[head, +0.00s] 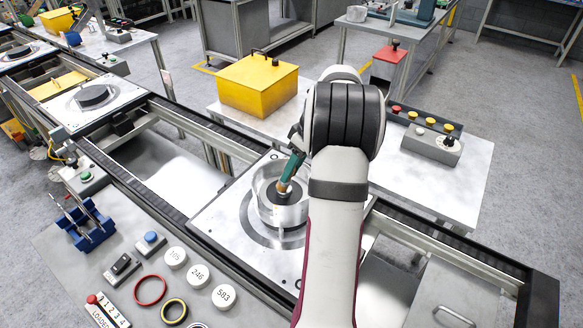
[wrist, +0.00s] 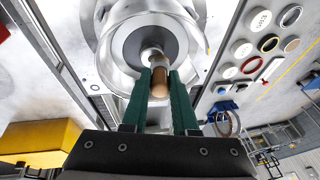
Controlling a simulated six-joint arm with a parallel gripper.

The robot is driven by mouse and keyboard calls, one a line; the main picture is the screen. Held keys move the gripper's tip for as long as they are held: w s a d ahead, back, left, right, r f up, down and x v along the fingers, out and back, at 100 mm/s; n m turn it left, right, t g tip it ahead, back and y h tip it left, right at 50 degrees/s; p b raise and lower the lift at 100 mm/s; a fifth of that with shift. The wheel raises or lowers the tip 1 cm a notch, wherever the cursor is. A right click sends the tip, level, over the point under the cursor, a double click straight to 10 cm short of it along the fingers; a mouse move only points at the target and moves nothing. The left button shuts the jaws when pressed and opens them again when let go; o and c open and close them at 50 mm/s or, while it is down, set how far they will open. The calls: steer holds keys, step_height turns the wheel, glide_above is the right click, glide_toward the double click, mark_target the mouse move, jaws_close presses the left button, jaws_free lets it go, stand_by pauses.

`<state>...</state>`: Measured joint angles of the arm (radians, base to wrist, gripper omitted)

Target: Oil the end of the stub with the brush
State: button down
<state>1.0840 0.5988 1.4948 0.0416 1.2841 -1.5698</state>
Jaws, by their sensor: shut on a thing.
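My gripper (head: 291,168) has green fingers, which also show in the wrist view (wrist: 160,88). They are shut on the brush (wrist: 159,82), whose wood-brown handle lies between them. The brush points into a shiny metal housing (head: 262,206) with a dark disc (wrist: 137,41) inside. In the wrist view a pale round end, perhaps the stub (wrist: 151,55), shows at the disc's middle, right at the brush's tip. I cannot tell whether brush and stub touch, and the bristles are not clear. My arm hides the housing's right side in the head view.
The housing stands on a metal pallet (head: 213,222) on a conveyor. White numbered caps (head: 198,276), a red ring (head: 150,290) and a blue rack (head: 92,230) lie on the near bench. A yellow box (head: 258,86) and a button panel (head: 432,143) stand behind.

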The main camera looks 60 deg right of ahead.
steer(key=shift+f, duration=0.35)
steer(key=shift+d, duration=1.05)
steer(key=shift+a+r, duration=0.1)
steer(key=shift+a, duration=0.9)
steer(key=shift+d, duration=0.9)
steer(key=shift+a, duration=0.95)
